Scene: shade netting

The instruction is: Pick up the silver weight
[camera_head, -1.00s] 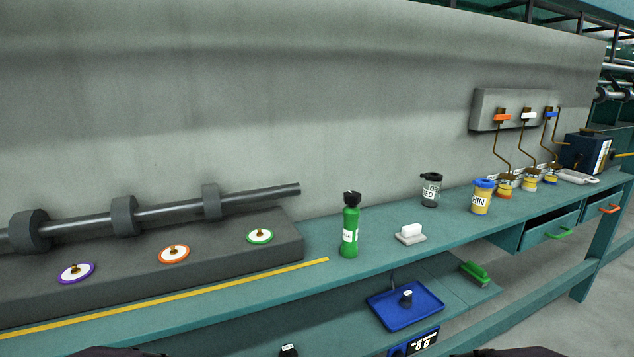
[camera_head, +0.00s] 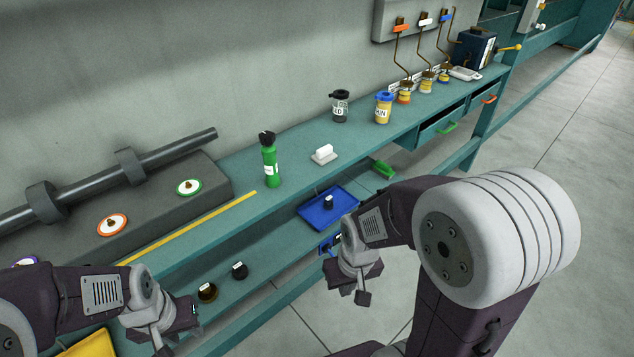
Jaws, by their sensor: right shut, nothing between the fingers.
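No weight looks clearly silver from here. A small dark weight (camera_head: 328,202) with a pale top stands on the blue tray (camera_head: 318,217) of a scale on the lower shelf. A black weight (camera_head: 239,270) and a brownish dark weight (camera_head: 208,292) stand further left on that shelf. My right gripper (camera_head: 352,287) is shut and empty, in front of the shelf and below right of the blue tray. My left gripper (camera_head: 180,332) is at the bottom left, below the brownish weight in the picture; its jaw opening is not clear.
The upper bench holds a green bottle (camera_head: 270,162), a white block on a pale base (camera_head: 323,154), a grey jar (camera_head: 340,105) and a yellow jar (camera_head: 383,108). The bench overhangs the lower shelf (camera_head: 270,252). A green brush (camera_head: 384,169) lies right of the tray. Floor at right is clear.

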